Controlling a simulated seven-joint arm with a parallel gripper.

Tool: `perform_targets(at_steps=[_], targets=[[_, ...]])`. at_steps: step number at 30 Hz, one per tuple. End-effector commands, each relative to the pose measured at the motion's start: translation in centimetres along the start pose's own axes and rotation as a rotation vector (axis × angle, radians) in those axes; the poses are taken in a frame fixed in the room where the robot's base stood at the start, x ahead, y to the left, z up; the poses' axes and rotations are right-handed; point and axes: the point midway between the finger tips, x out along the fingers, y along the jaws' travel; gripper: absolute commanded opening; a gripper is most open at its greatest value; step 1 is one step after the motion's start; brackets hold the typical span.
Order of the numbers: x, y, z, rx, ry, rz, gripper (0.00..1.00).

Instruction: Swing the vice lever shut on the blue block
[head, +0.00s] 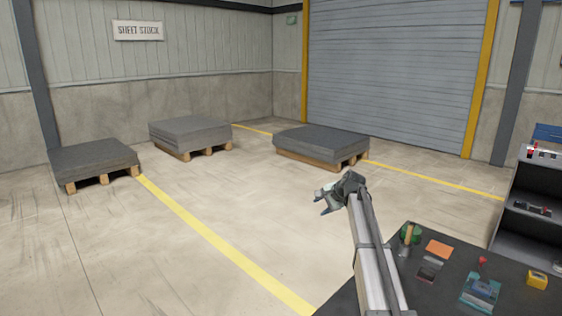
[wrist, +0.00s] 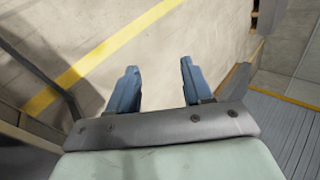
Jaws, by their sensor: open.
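What looks like the vice (head: 480,291), a small teal and grey device, sits on the dark bench at the lower right of the head view. A red knob (head: 482,261) stands just behind it, perhaps the end of its lever. My gripper (head: 325,201) is out over the floor, left of the bench and well away from the vice. In the wrist view its two blue fingers (wrist: 155,85) are apart with nothing between them, only floor beyond.
Dark shelves (head: 522,222) stand behind on the right. Pallets of sheet stock (head: 322,142) lie far off; the floor near my gripper is clear.

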Motion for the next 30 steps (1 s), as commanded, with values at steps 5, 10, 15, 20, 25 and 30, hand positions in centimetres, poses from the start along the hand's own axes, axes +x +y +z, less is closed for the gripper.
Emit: perform_targets(at_steps=[5,10,15,20,25,30], targets=[[6.4,0.4,9.3,-0.260,-0.061,-0.002,0.50],[12.2,5.3,16.5,-0.472,-0.118,0.039,0.50],[16.7,11.7,22.5,-0.651,-0.179,0.094,0.50],[19.7,18.2,27.5,-0.805,-0.241,0.146,0.50],[21.8,25.6,31.6,-0.948,-0.310,0.204,0.50],[22.6,33.4,33.9,-1.043,-0.377,0.275,0.50]])
